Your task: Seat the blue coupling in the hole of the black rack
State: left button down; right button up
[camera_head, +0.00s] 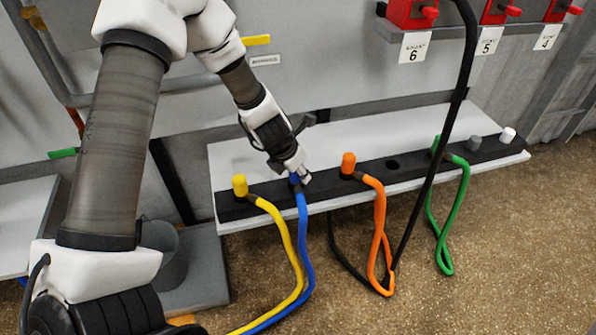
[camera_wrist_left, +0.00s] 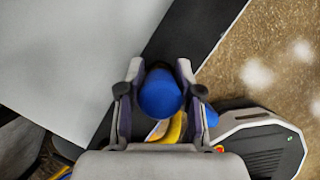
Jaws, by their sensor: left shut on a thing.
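The black rack (camera_head: 328,179) is a long dark bar on a pale shelf; it shows in the left wrist view (camera_wrist_left: 195,35) as a dark diagonal band. My left gripper (camera_head: 299,179) is shut on the blue coupling (camera_head: 294,178), at the rack between the yellow and orange couplings. In the left wrist view the blue coupling (camera_wrist_left: 160,92) shows its round top between the two fingers. The blue hose (camera_head: 303,225) hangs from it over the front edge. The coupling's lower end is hidden, so I cannot tell whether it is in a hole. My right gripper is not in view.
The yellow (camera_head: 240,185), orange (camera_head: 348,163) and green (camera_head: 437,146) couplings stand in the rack with hoses hanging in front. An empty hole (camera_head: 392,165) shows right of orange. Grey (camera_head: 474,143) and white (camera_head: 507,135) pieces stand at the right end. A black cable (camera_head: 455,105) crosses the rack.

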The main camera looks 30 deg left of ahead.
pick_arm(q)
jog(key=shift+f, duration=0.2)
dwell(0.7)
jog(key=c, duration=0.7)
grip_release()
jog(key=shift+r, duration=0.1)
jog(key=v, duration=1.1)
jog(key=shift+s+r, duration=0.2)
jog(key=shift+r, duration=0.2)
